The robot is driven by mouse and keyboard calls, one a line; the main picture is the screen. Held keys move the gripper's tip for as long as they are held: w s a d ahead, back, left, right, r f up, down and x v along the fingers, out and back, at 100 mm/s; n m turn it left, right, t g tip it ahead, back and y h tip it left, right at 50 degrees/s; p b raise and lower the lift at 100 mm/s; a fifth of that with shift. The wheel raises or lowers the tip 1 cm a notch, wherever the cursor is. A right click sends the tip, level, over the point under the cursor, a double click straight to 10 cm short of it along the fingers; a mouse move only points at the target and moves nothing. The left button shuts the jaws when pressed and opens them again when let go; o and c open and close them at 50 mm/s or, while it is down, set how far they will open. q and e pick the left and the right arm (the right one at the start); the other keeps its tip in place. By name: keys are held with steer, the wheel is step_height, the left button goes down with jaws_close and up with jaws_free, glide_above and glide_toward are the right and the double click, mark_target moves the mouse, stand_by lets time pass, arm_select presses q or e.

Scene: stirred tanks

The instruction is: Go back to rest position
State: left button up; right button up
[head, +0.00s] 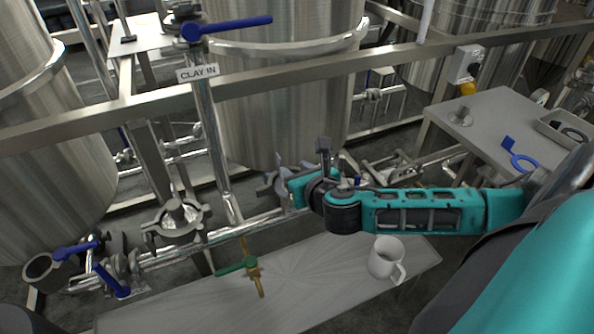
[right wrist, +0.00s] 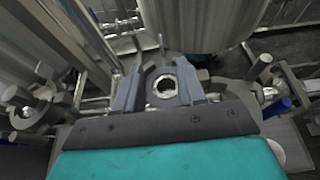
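My right arm, teal and black, reaches in from the right in the head view. Its gripper (head: 276,187) is over the pipework in front of the middle tank (head: 285,110). In the right wrist view the gripper (right wrist: 158,72) has its two grey fingers apart, with a metal fitting with a round hole (right wrist: 165,86) showing between them. I cannot tell whether the fingers touch this fitting. No held object shows. My left gripper is not in view.
A grey bench (head: 330,262) below my arm bears a white mug (head: 385,258) and a green-handled valve (head: 240,266). A horizontal steel rail (head: 290,78) crosses in front of the tanks. A blue-handled valve (head: 228,27) stands above the "CLAY IN" label. A grey table (head: 490,118) is at right.

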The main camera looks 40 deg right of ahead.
stand_by(0.3)
steer(key=s+a+f+m+y, duration=0.1)
steer(key=s+a+f+m, duration=0.3)
steer(key=m, duration=0.6)
steer(key=s+a+f+m+g+y, duration=0.1)
steer(key=s+a+f+m, duration=0.4)
steer(key=m, duration=0.5)
steer(key=s+a+f+m+g+y, duration=0.1)
steer(key=s+a+f+m+y, duration=0.2)
steer(key=m, duration=0.8)
steer(key=shift+s+a+f, duration=0.8)
steer(key=shift+s+a, duration=0.2)
steer(key=shift+a, duration=0.25)
steer(key=shift+d, duration=0.1)
